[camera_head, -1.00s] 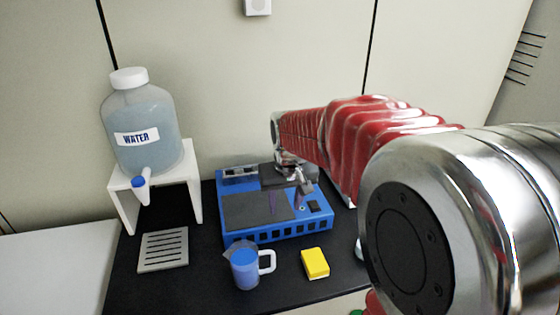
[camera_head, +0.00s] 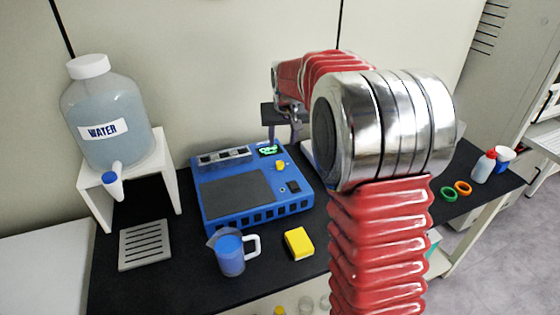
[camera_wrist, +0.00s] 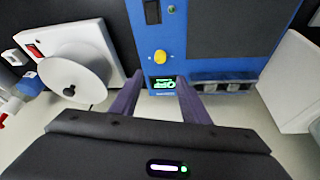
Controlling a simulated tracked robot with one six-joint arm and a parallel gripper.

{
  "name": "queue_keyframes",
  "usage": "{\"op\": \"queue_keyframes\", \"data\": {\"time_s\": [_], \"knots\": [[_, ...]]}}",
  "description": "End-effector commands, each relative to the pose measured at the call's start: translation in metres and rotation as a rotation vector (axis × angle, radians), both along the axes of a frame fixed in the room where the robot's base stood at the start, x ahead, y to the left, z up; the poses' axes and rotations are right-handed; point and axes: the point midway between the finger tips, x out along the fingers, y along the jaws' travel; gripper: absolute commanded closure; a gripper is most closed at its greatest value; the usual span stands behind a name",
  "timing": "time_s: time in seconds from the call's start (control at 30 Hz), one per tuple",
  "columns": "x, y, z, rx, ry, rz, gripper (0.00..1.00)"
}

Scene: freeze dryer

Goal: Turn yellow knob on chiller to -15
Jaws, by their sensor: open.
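The blue chiller (camera_head: 258,208) sits on the black bench in the head view. Its yellow knob (camera_head: 280,165) is on the top panel, beside a small lit green display (camera_head: 268,150). In the wrist view the yellow knob (camera_wrist: 161,57) is ahead of the fingertips, with the green display (camera_wrist: 163,84) between it and my gripper. The display digits are too small to read surely. My gripper (camera_wrist: 160,84) is open and empty, its purple fingers apart and not touching the knob. In the head view my gripper (camera_head: 290,125) is behind and above the chiller.
A blue-filled jug (camera_head: 230,254) and yellow sponge (camera_head: 299,243) stand in front of the chiller. A water bottle (camera_head: 107,115) on a white stand is at left. A white device with a round plate (camera_wrist: 75,73) is close at left in the wrist view.

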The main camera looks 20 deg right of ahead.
Motion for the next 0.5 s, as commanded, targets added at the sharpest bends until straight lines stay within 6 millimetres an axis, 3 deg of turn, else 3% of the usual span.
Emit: {"op": "queue_keyframes", "data": {"time_s": [0.27, 0.5], "knots": [[0.002, 0.0, -0.007, 0.001, 0.003, 0.001, 0.58], [0.012, -0.002, -0.034, 0.001, 0.005, 0.002, 0.58]]}}
